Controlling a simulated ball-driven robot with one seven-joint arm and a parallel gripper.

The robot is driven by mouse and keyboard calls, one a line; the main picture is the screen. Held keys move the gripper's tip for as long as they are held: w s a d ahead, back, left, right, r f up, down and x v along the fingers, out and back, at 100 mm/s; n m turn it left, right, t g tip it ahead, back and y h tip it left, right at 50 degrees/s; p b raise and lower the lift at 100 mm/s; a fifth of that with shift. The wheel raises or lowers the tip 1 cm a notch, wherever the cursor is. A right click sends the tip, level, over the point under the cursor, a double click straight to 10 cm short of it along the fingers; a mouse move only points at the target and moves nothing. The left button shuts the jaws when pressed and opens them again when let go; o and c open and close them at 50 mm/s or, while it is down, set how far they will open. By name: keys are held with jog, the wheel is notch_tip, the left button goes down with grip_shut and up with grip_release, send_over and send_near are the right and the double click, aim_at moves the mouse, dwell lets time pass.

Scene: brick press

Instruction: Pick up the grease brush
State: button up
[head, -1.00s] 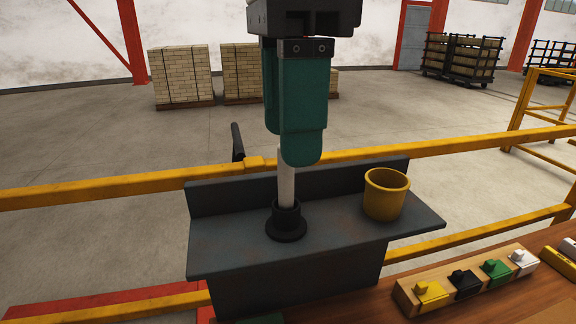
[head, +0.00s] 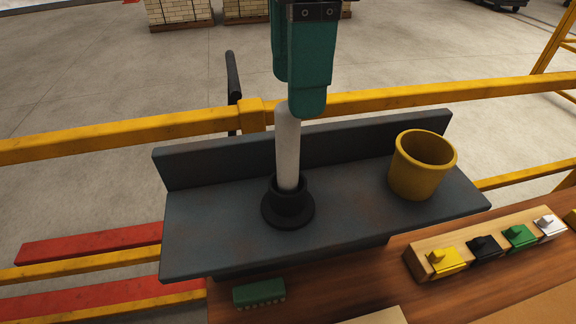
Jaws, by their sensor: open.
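The grease brush (head: 288,150) shows as a pale, roughly upright rod standing in a black round holder (head: 288,207) on the grey metal shelf (head: 350,205). My gripper (head: 296,100) has teal fingers and is open. It is above the brush, with its fingertips around the height of the rod's top. The front finger partly covers the upper end of the rod. I cannot tell whether the fingers touch it.
A yellow cup (head: 418,172) stands on the shelf to the right. A yellow rail (head: 400,100) runs behind the shelf's raised back. On the wooden table (head: 340,285) are a green brush-like block (head: 259,292) and a wooden rack (head: 430,268) with coloured pieces.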

aim_at(287, 120)
jog(key=shift+a+f+p, duration=0.2)
jog(key=shift+f+p, duration=0.05)
jog(key=shift+f, duration=1.2)
jog(key=shift+a+f+p, duration=0.2)
jog(key=shift+f+p, duration=0.05)
jog(key=shift+f, duration=1.15)
jog(key=shift+c, duration=0.5)
grip_shut()
jog(key=shift+s+r, duration=0.1)
jog(key=shift+r, duration=0.05)
